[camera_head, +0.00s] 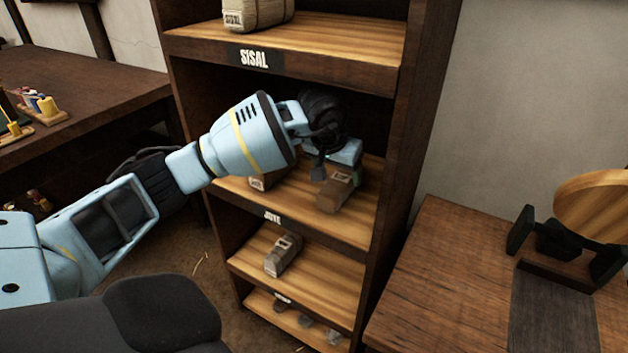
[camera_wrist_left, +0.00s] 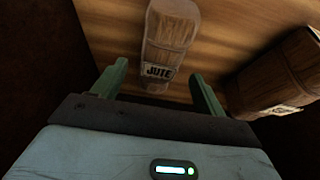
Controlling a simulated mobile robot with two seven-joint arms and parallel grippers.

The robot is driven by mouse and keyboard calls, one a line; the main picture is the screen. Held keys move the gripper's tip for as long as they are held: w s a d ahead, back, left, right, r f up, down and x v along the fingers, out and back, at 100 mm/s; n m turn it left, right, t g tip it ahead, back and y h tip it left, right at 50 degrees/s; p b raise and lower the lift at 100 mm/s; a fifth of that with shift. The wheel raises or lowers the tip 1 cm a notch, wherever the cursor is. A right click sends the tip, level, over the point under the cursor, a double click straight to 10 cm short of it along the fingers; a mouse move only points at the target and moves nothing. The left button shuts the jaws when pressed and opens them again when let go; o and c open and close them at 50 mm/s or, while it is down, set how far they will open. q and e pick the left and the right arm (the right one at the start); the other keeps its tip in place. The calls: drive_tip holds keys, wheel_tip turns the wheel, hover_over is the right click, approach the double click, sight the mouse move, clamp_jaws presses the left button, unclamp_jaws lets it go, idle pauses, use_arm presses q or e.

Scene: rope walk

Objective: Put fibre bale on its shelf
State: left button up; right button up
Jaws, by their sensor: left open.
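My left gripper (camera_head: 330,165) reaches into the shelf unit's (camera_head: 390,150) middle compartment, above the board with the "JUTE" label (camera_head: 272,217). It is open. A brown fibre bale (camera_head: 338,190) sits on this board just below the gripper, and another bale (camera_head: 266,180) is partly hidden by my arm. A darker brown bale (camera_wrist_left: 275,80) stands to the right. I cannot match these surely to the head view. My right gripper is out of view.
The upper shelf, labelled "SISAL" (camera_head: 254,58), holds a pale bale (camera_head: 256,10). A lower shelf holds one bale (camera_head: 283,255). The bottom shelf holds small grey items (camera_head: 310,325). A wooden bench (camera_head: 445,270) with a dark stand is at right; a table (camera_head: 70,85) is at left.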

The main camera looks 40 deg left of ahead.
use_arm(q)
drive_tip(key=s, duration=0.3)
drive_tip(key=s+d, duration=0.1)
drive_tip(key=s, duration=0.2)
drive_tip(key=s+d, duration=0.1)
drive_tip(key=s, duration=0.1)
drive_tip(key=shift+s+f+p, duration=0.1)
drive_tip(key=shift+s+p, duration=0.2)
drive_tip(key=shift+s, duration=0.1)
drive_tip(key=shift+s+d, duration=0.25)
drive_tip(key=shift+s, duration=0.45)
